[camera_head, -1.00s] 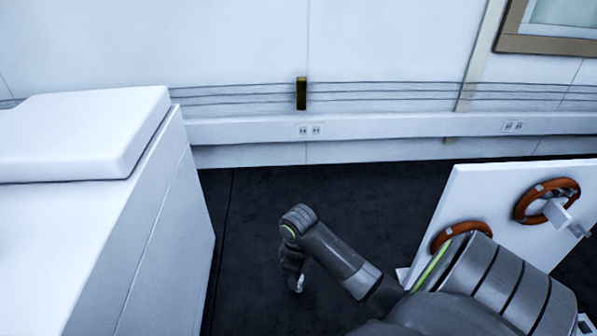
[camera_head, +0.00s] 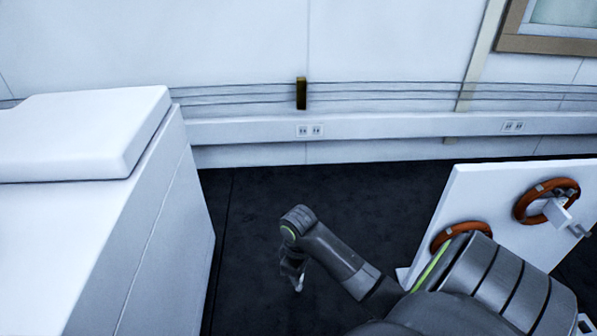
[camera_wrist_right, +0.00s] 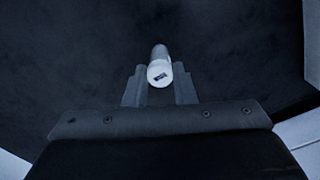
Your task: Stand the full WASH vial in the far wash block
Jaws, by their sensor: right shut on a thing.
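My right gripper (camera_wrist_right: 158,82) is shut on a pale cylindrical vial (camera_wrist_right: 160,66) in the right wrist view. The vial's near end is white with a small dark mark; no readable label shows, so I cannot tell its name or fill. In the head view my right arm comes from the lower right, and its gripper (camera_head: 294,276) hangs over the dark floor, small and partly hidden behind the wrist. My left gripper is not in view. No wash block shows in either view.
A white cabinet (camera_head: 150,235) with a raised lid (camera_head: 85,130) stands at left. At right is a white panel (camera_head: 480,205) with orange rings (camera_head: 530,205). Dark floor (camera_head: 245,215) lies open between them. A white wall with a socket rail (camera_head: 400,125) closes the back.

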